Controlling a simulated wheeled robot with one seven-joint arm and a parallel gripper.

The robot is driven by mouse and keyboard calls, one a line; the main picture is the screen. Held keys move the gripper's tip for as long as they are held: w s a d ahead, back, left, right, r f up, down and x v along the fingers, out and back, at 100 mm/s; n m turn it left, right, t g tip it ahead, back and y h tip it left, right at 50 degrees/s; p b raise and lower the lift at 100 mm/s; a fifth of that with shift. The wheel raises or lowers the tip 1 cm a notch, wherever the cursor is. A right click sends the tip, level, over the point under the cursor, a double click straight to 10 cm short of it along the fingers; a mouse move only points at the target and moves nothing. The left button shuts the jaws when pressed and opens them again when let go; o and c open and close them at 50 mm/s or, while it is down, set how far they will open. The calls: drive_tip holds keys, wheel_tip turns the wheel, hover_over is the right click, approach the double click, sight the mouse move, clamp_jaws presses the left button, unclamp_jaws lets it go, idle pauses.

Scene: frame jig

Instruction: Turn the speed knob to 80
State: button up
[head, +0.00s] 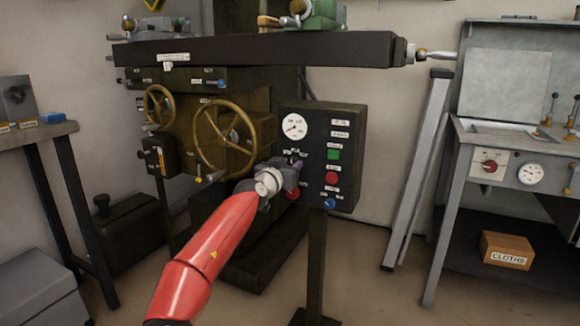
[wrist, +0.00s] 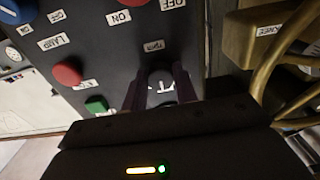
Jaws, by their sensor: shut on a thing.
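The dark control panel (head: 343,120) stands on a post in the middle of the head view. My gripper (head: 292,164) is at the panel's left half, below the white dial (head: 294,126). In the wrist view my gripper (wrist: 160,84) has its two fingers closed on either side of a dark round knob (wrist: 161,74) with white marks. My gripper hides most of this knob in the head view. The knob's setting and the small label (wrist: 154,46) beside it are not readable, and I cannot read the dial's value.
A green button (head: 333,154), a red button (head: 332,177) and a blue button (head: 329,203) line the panel's right side. A red control (head: 292,194) sits just below my gripper. A brass handwheel (head: 226,137) is close at left.

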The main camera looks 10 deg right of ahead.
drive_tip(key=shift+n, duration=0.3)
drive_tip(key=n+b, duration=0.2)
drive_tip(key=n, duration=0.2)
drive_tip(key=shift+n+b, duration=0.4)
drive_tip(key=shift+n, duration=1.7)
drive_tip(key=shift+r, duration=0.1)
drive_tip(key=o, duration=1)
drive_tip(key=shift+c, duration=0.2)
drive_tip(key=v, duration=0.7)
drive_tip(key=shift+s+a+b, duration=0.25)
drive_tip(key=shift+s+b, duration=0.05)
drive_tip(key=shift+b, duration=0.15)
